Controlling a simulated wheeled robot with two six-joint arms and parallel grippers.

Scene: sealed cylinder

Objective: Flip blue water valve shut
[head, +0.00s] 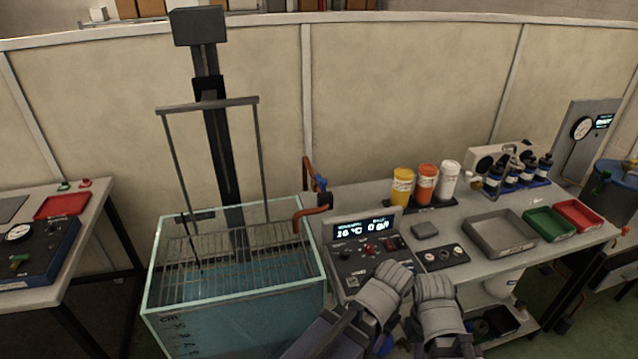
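The blue water valve (321,184) sits on a copper pipe (309,213) at the tank's back right corner. Its handle is small in the head view, and I cannot tell its exact angle. The pipe's spout end bends over the glass tank's right rim. My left gripper (394,272) is in front of the control box, below and right of the valve, well apart from it. My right gripper (433,284) is just right of the left one, close beside it. Both look like grey gloved hands seen from behind, so their fingertips are hidden. No held object shows.
The glass tank (160,312) holds water and a wire rack (250,262) hung from a lift. The control box (345,262) stands between my grippers and the valve. Yellow, orange and white bottles (426,184) stand at the back; a grey tray (500,247) lies right.

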